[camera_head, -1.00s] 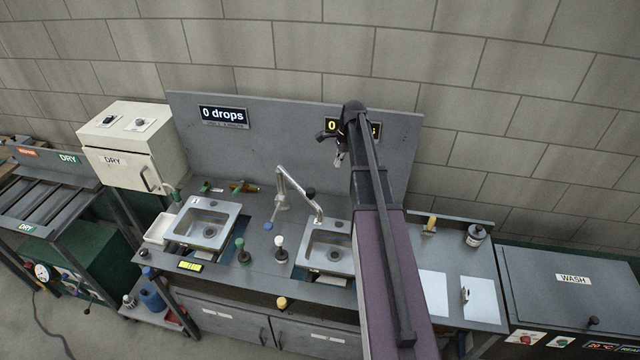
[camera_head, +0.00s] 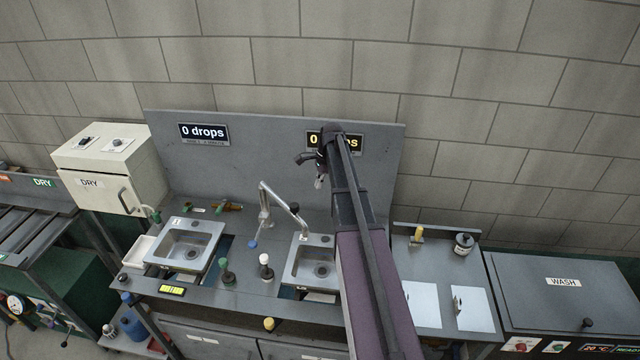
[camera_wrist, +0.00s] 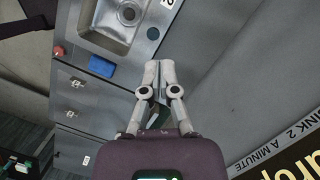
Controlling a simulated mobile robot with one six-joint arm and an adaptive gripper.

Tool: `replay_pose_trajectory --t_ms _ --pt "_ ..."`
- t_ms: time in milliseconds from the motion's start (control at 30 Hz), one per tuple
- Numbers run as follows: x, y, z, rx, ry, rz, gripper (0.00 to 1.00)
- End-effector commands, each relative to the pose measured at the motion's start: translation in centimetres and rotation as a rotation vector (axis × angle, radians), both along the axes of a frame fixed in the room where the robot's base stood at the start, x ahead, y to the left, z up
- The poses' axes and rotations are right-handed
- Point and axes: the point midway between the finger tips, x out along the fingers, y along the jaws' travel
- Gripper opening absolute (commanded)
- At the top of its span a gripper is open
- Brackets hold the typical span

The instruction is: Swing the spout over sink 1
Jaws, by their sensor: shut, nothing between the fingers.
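The silver spout (camera_head: 279,195) rises from its base on the counter between the two sinks. Its arm points right, with its outlet end at the back left of the right sink (camera_head: 290,268); a dark knob sits near that end. Sink 1 (camera_head: 187,245), the left basin, has nothing over it. My gripper (camera_head: 319,183) is above and behind the right sink, up near the backboard, apart from the spout. In the wrist view my gripper (camera_wrist: 159,63) is shut and empty. Sink 2's basin (camera_wrist: 120,18) shows there beyond the fingertips; the spout does not.
The grey backboard (camera_head: 260,160) carries two drop displays; my arm partly covers the right one. A cream DRY box (camera_head: 110,170) is at left, a WASH unit (camera_head: 560,285) at right.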

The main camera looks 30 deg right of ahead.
Motion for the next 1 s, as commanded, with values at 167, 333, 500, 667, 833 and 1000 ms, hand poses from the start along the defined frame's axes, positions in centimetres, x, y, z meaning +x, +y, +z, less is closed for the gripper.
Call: replay_pose_trajectory --t_ms 167,333,500,667,833,1000 --pt "0.0 0.4 -1.8 0.0 0.0 0.0 0.0" --pt "0.0 0.7 -3.1 0.0 0.0 0.0 0.0" --pt "0.1 1.0 -4.4 0.0 0.0 0.0 0.0" --pt "0.1 1.3 -5.6 0.0 0.0 0.0 0.0" --pt "0.1 1.6 -6.9 0.0 0.0 0.0 0.0" --pt "0.2 3.9 -6.4 0.0 0.0 0.002 0.0"
